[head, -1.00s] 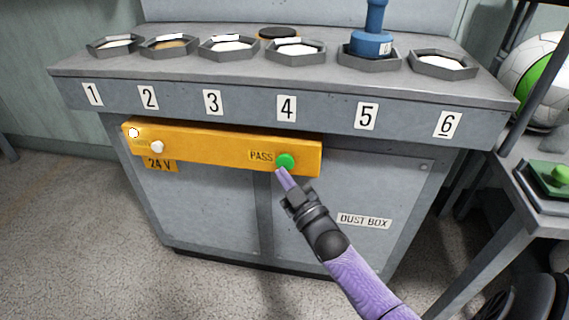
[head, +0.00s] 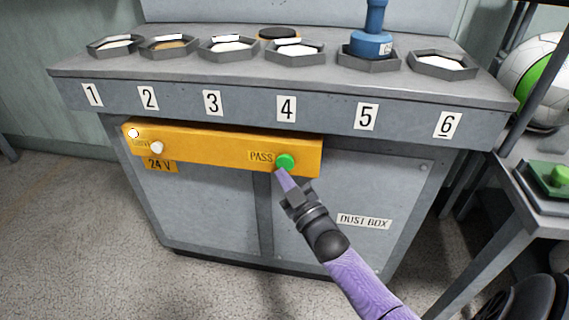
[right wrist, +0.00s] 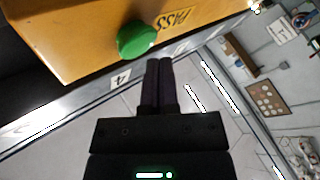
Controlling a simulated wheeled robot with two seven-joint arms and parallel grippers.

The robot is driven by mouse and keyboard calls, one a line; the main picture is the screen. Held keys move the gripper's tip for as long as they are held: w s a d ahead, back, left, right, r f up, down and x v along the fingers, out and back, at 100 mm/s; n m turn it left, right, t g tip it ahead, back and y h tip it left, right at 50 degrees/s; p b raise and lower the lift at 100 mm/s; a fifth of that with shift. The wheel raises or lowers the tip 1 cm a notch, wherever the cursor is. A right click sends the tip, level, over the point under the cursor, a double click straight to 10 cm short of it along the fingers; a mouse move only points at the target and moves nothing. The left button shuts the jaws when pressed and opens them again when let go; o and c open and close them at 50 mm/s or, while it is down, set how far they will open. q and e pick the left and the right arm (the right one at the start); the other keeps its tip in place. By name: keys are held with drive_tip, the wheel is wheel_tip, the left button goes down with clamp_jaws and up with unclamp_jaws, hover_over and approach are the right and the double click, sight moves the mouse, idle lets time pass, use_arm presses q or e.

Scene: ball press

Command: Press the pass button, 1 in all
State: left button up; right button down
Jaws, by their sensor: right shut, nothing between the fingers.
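The green pass button (head: 286,161) sits at the right end of a yellow panel (head: 215,148), beside the word PASS, on the front of a grey bench. In the right wrist view the green button (right wrist: 136,39) stands out from the yellow panel (right wrist: 75,30). My right gripper (head: 281,172) is shut and empty, its fingertips just below the button in the head view. In the right wrist view the shut fingers (right wrist: 160,62) point up, just right of the button. I cannot tell whether they touch it. My left gripper is not in view.
A white button (head: 157,147) is at the panel's left end. The bench top (head: 190,62) holds numbered hexagonal trays and a blue handled tool (head: 371,42). A side table with a green block (head: 558,174) and a ball (head: 537,78) are at the right.

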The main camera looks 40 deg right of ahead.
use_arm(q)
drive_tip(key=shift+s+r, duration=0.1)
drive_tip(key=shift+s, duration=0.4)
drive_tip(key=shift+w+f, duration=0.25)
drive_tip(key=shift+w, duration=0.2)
use_arm(e)
drive_tip(key=shift+w+d, duration=0.3)
